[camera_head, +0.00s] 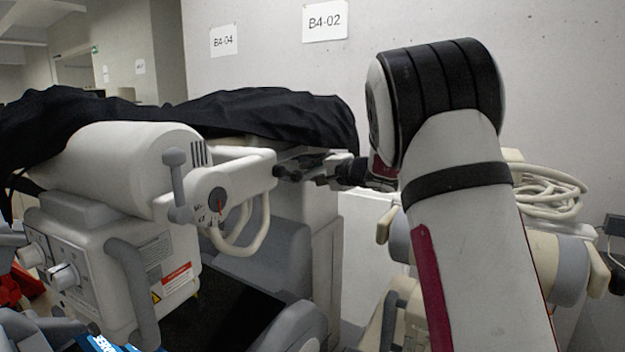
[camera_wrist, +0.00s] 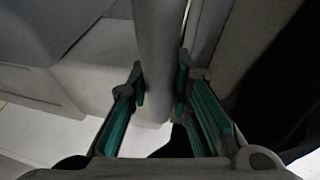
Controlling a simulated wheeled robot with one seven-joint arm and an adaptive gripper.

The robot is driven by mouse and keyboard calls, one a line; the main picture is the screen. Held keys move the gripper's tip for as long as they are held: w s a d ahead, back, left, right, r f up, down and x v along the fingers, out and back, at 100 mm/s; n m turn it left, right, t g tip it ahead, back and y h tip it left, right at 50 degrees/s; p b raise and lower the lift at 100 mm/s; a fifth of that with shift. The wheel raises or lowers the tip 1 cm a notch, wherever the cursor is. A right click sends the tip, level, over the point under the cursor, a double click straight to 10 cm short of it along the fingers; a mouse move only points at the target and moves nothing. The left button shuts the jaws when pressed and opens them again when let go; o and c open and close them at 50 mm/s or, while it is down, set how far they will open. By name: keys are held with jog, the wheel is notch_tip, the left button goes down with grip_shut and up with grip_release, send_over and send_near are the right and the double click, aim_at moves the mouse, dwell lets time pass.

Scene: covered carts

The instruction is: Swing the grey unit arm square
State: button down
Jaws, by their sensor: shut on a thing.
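The grey unit (camera_head: 70,235) stands at the left in the head view, with a rounded housing on top partly under a black cover. Its arm (camera_head: 243,172) reaches right from a round dial, with a knobbed lever beside the dial and looped cables below. My gripper (camera_head: 290,170) is at the right end of this arm. In the wrist view, a grey bar (camera_wrist: 158,45), apparently part of the unit arm, runs between the fingers of my gripper (camera_wrist: 162,82), which are shut on it. The exact contact on the far side is hidden.
The black cover (camera_head: 250,115) drapes over equipment behind the arm. A beige cart with coiled cable (camera_head: 548,190) stands at the right, partly behind my arm. A dark opening lies below the unit arm. Blue and red items sit at the lower left.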

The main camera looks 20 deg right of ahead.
jog(key=shift+m+h, duration=0.3)
jog(key=shift+h, duration=0.2)
jog(key=shift+w+a+b, duration=0.25)
jog(key=shift+a+b, duration=0.55)
jog(key=shift+b, duration=0.1)
jog(key=shift+w+a+b, duration=0.25)
jog(key=shift+a+b, duration=0.6)
jog(key=shift+b, duration=0.1)
jog(key=shift+w+a+b, duration=0.25)
jog(key=shift+a+b, duration=0.55)
jog(key=shift+b, duration=0.1)
jog(key=shift+d, duration=0.2)
jog(key=c, duration=1.8)
grip_release()
jog(key=shift+s+d+t, duration=0.1)
jog(key=shift+d+t, duration=0.05)
jog(key=shift+t, duration=0.15)
jog(key=o, duration=0.4)
jog(key=shift+s+d+r, duration=0.15)
jog(key=shift+r, duration=0.05)
jog(key=shift+c, duration=0.2)
jog(key=shift+f, duration=0.15)
jog(key=v, duration=1.2)
